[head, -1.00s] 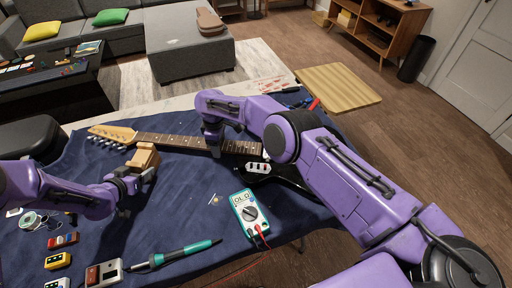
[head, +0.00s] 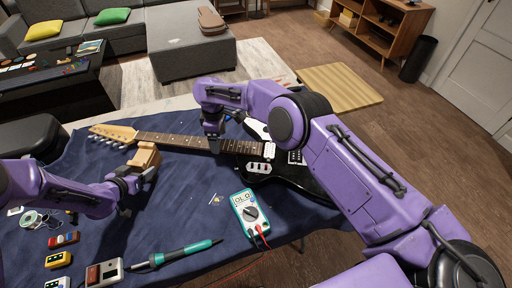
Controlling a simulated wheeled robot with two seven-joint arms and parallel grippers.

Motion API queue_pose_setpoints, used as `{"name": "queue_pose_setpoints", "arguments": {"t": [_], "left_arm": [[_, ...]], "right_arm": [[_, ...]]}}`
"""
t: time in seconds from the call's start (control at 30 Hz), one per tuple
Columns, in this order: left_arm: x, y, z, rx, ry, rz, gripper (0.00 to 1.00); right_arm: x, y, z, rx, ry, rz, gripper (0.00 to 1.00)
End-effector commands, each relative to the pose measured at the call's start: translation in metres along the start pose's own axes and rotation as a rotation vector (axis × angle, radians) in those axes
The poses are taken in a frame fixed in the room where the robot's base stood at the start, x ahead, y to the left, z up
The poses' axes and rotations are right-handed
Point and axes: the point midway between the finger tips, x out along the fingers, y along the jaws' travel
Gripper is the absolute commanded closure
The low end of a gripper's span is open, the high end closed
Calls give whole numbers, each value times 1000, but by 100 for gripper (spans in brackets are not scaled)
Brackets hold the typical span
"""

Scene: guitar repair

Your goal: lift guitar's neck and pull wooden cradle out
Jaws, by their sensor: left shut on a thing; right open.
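The guitar lies on the blue cloth, its headstock (head: 112,133) at the left and its black body (head: 290,178) at the right, partly behind my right arm. Its neck (head: 178,141) runs between them. The wooden cradle (head: 147,155) is at the near side of the neck close to the headstock. My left gripper (head: 143,174) is shut on the cradle from the near side. My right gripper (head: 214,143) is open at the middle of the neck, with the neck at its fingertips. Whether the neck is clear of the cradle is hard to tell.
A teal multimeter (head: 249,212) and a soldering iron (head: 175,254) lie on the near part of the blue cloth (head: 190,205). Small pedals (head: 62,239) and a wire spool (head: 33,219) sit at the left. Cloth between the cradle and the multimeter is mostly clear.

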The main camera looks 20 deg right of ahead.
Motion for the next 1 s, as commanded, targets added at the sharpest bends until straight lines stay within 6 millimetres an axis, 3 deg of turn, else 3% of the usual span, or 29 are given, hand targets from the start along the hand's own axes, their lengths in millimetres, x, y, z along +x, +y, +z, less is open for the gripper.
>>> {"name": "queue_pose_setpoints", "arguments": {"t": [0.4,0.8,1.0], "left_arm": [[0,0,-1,0,2,0,64],[0,0,-1,0,2,0,64],[-7,0,-11,0,2,0,64]], "right_arm": [[-40,0,0,1,1,1,15],[-46,0,0,1,1,0,15],[-56,0,0,1,1,0,15]]}}
